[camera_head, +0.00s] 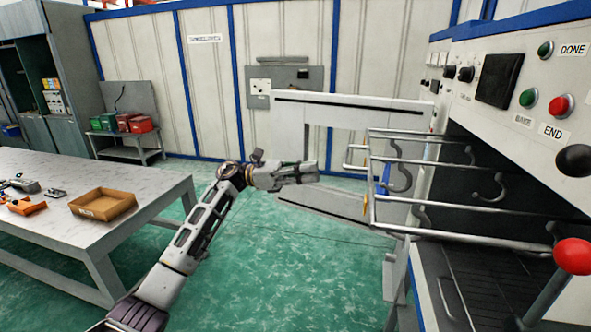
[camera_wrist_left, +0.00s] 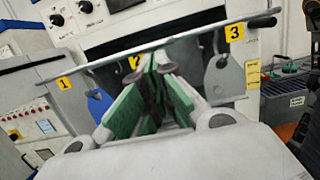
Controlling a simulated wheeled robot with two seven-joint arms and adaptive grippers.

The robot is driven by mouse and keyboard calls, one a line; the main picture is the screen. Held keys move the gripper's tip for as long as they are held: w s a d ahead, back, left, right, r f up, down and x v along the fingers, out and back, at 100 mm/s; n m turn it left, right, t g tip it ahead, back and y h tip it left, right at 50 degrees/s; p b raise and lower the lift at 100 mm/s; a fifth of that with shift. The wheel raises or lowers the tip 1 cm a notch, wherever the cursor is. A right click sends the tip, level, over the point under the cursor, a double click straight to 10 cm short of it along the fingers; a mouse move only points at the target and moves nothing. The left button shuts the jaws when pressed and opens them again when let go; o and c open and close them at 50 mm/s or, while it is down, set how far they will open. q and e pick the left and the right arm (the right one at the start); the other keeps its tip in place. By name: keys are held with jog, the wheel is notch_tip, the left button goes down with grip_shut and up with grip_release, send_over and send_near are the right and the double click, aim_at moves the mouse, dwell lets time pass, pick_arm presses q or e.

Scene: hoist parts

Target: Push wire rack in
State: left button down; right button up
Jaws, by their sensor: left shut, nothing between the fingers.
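The wire rack (camera_head: 460,237) sticks out of the opening of the white machine on the right, with metal rails and several hooks hanging from it. My left gripper (camera_head: 312,172) is shut and empty, to the left of the rack's outer end, with a visible gap between them in the head view. In the left wrist view, its green-padded fingers (camera_wrist_left: 157,85) point at the rack's front bar (camera_wrist_left: 200,38), which crosses tilted. Yellow labels 1, 2 and 3 show along that bar. The fingers partly hide label 2. Contact cannot be told there. My right gripper is not in view.
The machine's control panel (camera_head: 530,75) has buttons and a red knob (camera_head: 573,256) near the rack's right end. A white table (camera_head: 150,188) with a brown tray (camera_head: 103,204) stands at left. Green floor between is clear.

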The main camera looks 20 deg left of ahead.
pick_arm(q)
jog(key=d+r+p, duration=0.1)
jog(key=d+p, duration=0.1)
jog(key=d, duration=0.4)
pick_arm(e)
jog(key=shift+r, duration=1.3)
pick_arm(q)
jog(key=shift+d, duration=0.1)
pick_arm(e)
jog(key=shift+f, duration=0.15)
